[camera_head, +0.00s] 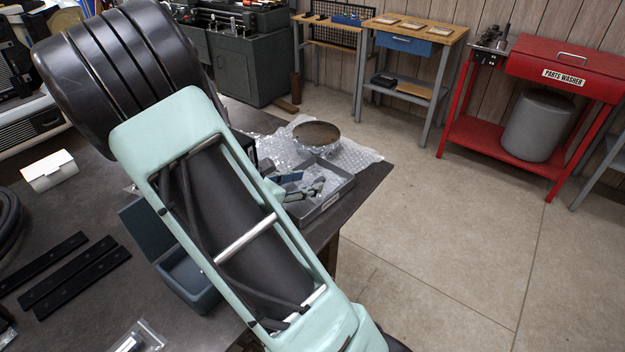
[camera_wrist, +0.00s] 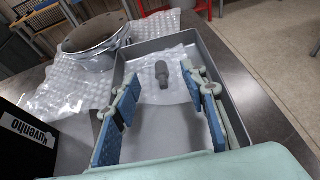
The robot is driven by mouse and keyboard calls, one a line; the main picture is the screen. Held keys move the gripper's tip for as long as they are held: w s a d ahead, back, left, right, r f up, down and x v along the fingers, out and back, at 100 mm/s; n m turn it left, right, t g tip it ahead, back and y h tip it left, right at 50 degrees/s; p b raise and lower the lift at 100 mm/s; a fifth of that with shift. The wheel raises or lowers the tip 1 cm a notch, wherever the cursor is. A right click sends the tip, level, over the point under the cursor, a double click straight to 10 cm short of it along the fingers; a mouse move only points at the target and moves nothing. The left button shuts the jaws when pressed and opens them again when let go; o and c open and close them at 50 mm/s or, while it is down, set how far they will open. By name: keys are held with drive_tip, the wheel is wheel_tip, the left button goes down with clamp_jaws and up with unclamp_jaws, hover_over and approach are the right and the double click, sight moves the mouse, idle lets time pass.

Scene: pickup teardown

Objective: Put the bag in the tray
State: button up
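The grey tray (camera_head: 333,203) stands near the table's right edge, partly hidden by my arm in the head view. It fills the middle of the wrist view (camera_wrist: 150,46). My gripper (camera_wrist: 164,112) is open, with its blue-padded fingers apart over the tray; part of it shows in the head view (camera_head: 301,187). A clear bag (camera_wrist: 148,92) with a dark grey fitting lies in the tray, between and beyond the fingers. Nothing is seen gripped. Another clear bag (camera_head: 140,338) with small parts lies on the table at the bottom left of the head view.
Bubble wrap (camera_head: 355,158) with a round metal part (camera_head: 317,133) lies behind the tray. An open blue-grey box (camera_head: 190,280) stands left of my arm. Black strips (camera_head: 65,275) and a white box (camera_head: 49,170) lie farther left. A black box (camera_wrist: 22,140) is beside the tray.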

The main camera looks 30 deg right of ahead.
drive_tip(key=v, duration=0.8)
drive_tip(key=shift+a+r, duration=0.1)
drive_tip(key=shift+a, duration=0.05)
